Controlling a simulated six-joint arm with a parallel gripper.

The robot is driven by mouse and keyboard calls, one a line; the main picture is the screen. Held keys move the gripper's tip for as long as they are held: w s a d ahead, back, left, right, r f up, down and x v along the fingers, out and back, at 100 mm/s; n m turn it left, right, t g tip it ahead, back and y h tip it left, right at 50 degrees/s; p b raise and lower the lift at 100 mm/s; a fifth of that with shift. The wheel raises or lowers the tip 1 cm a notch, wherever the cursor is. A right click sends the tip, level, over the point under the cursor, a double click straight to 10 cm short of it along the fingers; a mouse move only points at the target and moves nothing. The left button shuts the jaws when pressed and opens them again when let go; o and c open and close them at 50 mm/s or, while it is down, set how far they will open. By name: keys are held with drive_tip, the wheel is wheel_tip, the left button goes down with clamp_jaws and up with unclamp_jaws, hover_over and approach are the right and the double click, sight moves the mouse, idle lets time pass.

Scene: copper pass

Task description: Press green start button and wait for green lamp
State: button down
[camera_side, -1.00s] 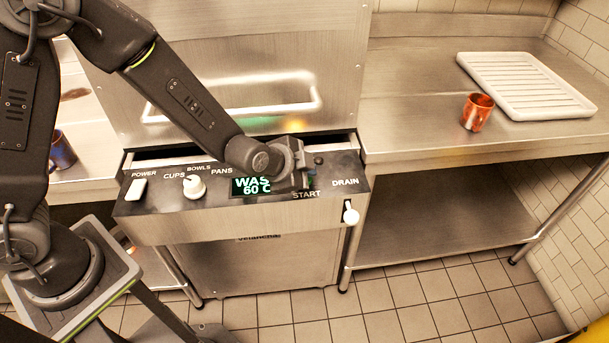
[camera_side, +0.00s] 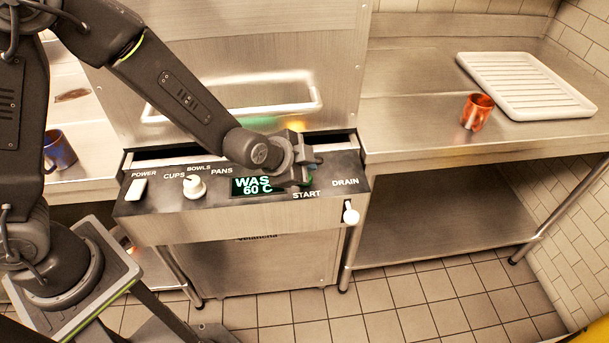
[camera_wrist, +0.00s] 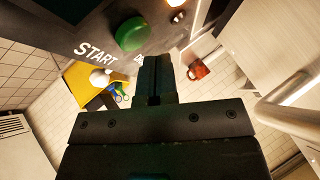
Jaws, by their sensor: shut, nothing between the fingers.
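The green start button (camera_wrist: 132,34) shows in the wrist view, above the START label on the dark control panel (camera_side: 225,198). My gripper (camera_wrist: 154,62) is shut and empty, with its tips just beside the button and apart from it in the picture; the exact gap cannot be told. In the side view my gripper (camera_side: 312,160) hangs over the panel near the START label and mostly hides the button. A small round lamp (camera_wrist: 176,16) beside the button glows whitish-orange, not clearly green. The display (camera_side: 257,186) reads "WAS" and "60 C", partly covered by my gripper.
The selector knob (camera_side: 194,187) and power switch (camera_side: 136,189) sit left on the panel, the drain lever (camera_side: 350,213) right. A raised hood with a bar handle (camera_side: 240,112) stands behind. An orange mug (camera_side: 478,110) and white rack (camera_side: 525,85) are right; a blue mug (camera_side: 59,149) is left.

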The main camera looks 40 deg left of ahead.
drive_tip(key=shift+r, duration=0.1)
drive_tip(key=shift+r, duration=2.4)
drive_tip(key=shift+r, duration=0.1)
drive_tip(key=s+a+r+n+g, duration=0.2)
drive_tip(key=s+a+r+n, duration=0.5)
drive_tip(key=s+r, duration=0.6)
drive_tip(key=s+a+n+g+y, duration=0.1)
drive_tip(key=s+a+n, duration=0.2)
drive_tip(key=s+a, duration=0.3)
drive_tip(key=s, duration=0.4)
drive_tip(key=shift+a+n, duration=0.2)
drive_tip(key=shift+n, duration=0.2)
idle(2.7)
